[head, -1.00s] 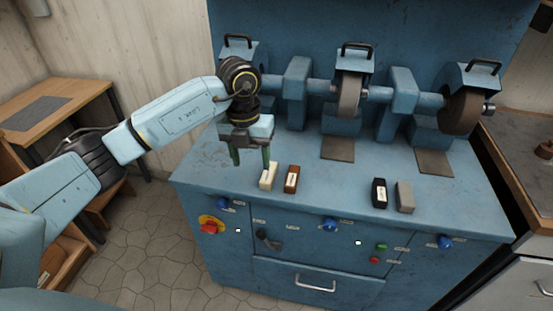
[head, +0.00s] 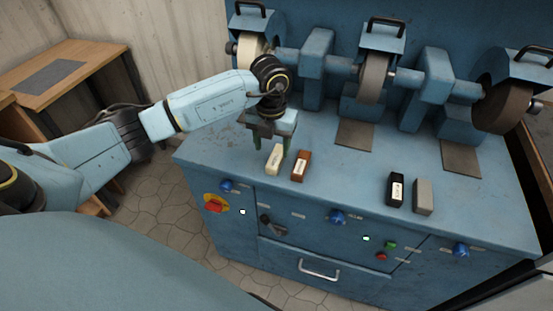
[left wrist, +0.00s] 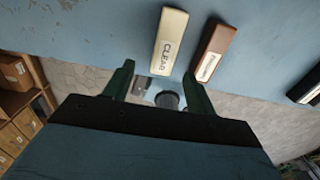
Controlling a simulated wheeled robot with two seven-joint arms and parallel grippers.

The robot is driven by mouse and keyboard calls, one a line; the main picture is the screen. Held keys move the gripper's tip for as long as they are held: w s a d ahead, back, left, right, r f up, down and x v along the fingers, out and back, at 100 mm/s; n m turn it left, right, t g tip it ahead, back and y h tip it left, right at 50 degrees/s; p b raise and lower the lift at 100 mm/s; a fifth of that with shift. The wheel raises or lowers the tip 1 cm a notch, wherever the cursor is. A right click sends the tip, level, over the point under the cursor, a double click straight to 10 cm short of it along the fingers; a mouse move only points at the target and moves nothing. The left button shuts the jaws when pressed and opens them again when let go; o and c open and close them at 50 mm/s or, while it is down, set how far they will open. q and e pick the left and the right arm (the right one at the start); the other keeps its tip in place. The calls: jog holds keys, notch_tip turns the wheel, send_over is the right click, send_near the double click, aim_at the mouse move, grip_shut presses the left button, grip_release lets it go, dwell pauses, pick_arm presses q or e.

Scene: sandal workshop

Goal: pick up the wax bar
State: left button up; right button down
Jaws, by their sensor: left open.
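A cream bar (head: 274,160) lies near the front left edge of the blue machine's top. Its label reads "CLEAR" in the left wrist view (left wrist: 169,42), so it looks like the wax bar. My left gripper (head: 270,150) is open and empty, with its fingers pointing down close to the cream bar. In the left wrist view its two green fingertips (left wrist: 158,72) are spread apart, with the cream bar's near end just beyond the gap between them. Whether a finger touches the bar cannot be told. My right gripper is not in view.
A brown bar (head: 301,165) lies close to the right of the cream one. A black bar (head: 395,190) and a grey bar (head: 423,197) are farther right. Polishing wheels (head: 373,76) stand behind. The machine top (head: 345,180) is clear between the bar pairs.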

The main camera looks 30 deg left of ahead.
aim_at(274, 161)
pick_arm(q)
jog(key=f, duration=0.4)
jog(key=shift+w+d+f, duration=0.15)
jog(key=shift+d+f, duration=0.1)
jog(key=shift+f, duration=0.25)
jog(key=shift+c, duration=0.2)
jog(key=c, duration=1)
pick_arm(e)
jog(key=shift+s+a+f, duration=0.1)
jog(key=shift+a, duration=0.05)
